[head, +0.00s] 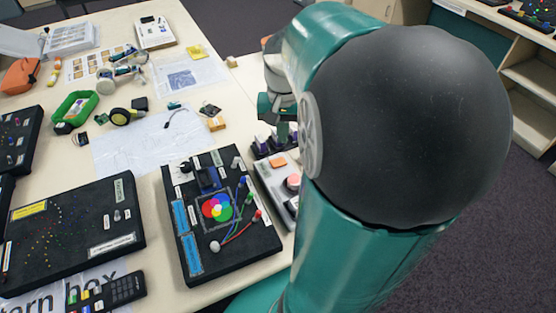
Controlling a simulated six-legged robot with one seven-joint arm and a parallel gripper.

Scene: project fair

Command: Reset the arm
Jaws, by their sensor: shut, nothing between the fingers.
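My arm, teal with a large black joint, fills the middle and right of the head view. Its far end reaches down past the table's right side. My gripper (283,132) shows small there, partly hidden behind my own arm. It is shut and empty. It is above or just behind a grey box with buttons (268,184); I cannot tell the gap between them.
The cream table (150,165) is crowded. A black panel (235,262) with coloured circles and wires lies near my arm. Carpet (500,240) is clear at right; shelves (530,85) stand behind.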

